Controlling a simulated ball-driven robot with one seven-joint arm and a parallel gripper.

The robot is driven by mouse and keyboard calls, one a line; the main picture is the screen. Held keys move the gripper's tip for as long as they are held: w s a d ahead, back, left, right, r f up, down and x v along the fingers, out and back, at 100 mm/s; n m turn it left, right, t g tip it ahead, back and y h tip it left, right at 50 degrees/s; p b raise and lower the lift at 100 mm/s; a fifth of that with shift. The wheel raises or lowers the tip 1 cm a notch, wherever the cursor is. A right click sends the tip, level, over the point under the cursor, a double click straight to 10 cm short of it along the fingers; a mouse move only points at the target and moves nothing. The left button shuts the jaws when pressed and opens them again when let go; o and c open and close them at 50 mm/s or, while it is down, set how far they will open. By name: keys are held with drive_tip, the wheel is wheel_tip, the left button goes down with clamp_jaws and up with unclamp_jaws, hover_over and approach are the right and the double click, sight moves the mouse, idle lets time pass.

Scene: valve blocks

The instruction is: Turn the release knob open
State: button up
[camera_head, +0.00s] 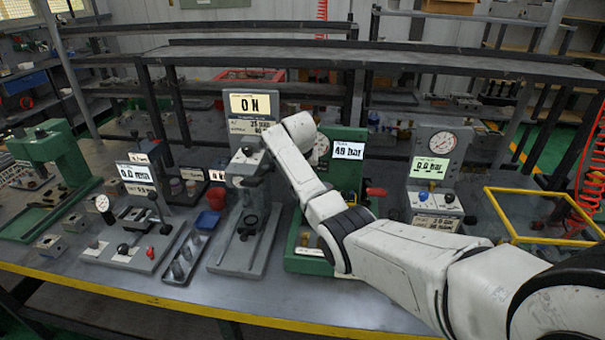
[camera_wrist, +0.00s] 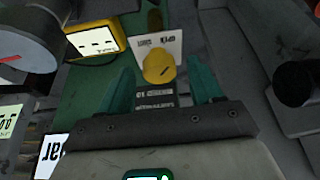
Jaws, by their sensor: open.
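The yellow release knob (camera_wrist: 158,68) shows in the wrist view in front of a white plate (camera_wrist: 172,45) lettered OPEN and SHUT. A dark mark runs across the knob's face. My gripper (camera_wrist: 160,64) is open, with one teal finger to each side of the knob in the picture; I see no contact, and the depth between them is unclear. In the head view, the green station (camera_head: 352,170) has a display reading 49 bar. My white arm reaches across its front and hides the knob and my gripper there.
A grey press stand (camera_head: 245,190) with an ON sign is just left of the green station. A gauge station (camera_head: 432,175) and a yellow frame (camera_head: 510,238) are to the right. In the wrist view, a yellow meter (camera_wrist: 97,41) and a black knob (camera_wrist: 295,84) flank my fingers.

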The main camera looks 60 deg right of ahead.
drive_tip(key=b+v, duration=0.1)
drive_tip(key=v, duration=0.9)
drive_tip(key=shift+a+r, duration=0.15)
drive_tip(key=shift+r, duration=0.15)
drive_tip(key=shift+s, duration=0.15)
